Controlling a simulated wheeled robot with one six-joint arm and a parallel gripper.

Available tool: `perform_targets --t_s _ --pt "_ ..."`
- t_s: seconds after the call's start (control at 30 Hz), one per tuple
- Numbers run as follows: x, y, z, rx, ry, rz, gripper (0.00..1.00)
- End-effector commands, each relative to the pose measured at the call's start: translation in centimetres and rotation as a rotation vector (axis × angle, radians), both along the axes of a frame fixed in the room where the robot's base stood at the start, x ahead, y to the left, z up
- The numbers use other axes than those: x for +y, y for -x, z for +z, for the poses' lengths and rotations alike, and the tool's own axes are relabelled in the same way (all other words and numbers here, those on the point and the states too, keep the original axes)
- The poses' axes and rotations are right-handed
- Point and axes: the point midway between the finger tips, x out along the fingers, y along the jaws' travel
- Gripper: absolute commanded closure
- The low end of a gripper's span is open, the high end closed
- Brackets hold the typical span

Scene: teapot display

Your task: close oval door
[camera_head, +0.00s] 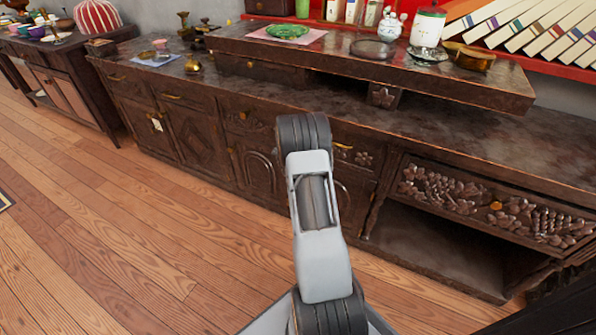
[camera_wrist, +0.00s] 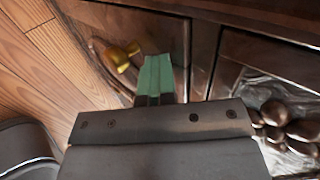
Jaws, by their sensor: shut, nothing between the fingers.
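The dark wooden cabinet has doors with carved rounded panels in its middle in the head view. The left one (camera_head: 256,168) looks flush with the front. The right one (camera_head: 352,195) is mostly behind my arm, so I cannot tell its angle. In the wrist view my gripper (camera_wrist: 158,64) has its green fingers together and empty. Its tips are at or very near a dark wooden panel (camera_wrist: 168,35), beside a gold knob (camera_wrist: 122,57). Contact is unclear. My gripper is hidden behind my arm in the head view.
A carved flower drawer (camera_head: 480,205) sits above an open compartment (camera_head: 430,252) at the right. The wooden floor (camera_head: 130,240) at left is clear.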

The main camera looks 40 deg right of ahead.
Motion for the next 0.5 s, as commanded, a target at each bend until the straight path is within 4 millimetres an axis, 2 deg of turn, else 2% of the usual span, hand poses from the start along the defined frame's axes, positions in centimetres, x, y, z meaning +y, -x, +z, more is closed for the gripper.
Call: perform_targets --t_s 0.23,0.3,0.5 --pt "4.2 1.0 0.3 -0.003 0.001 0.006 1.0" --pt "5.3 1.4 2.2 -0.004 0.002 0.007 1.0" --pt "7.7 2.8 4.8 -0.002 0.0 -0.001 1.0"
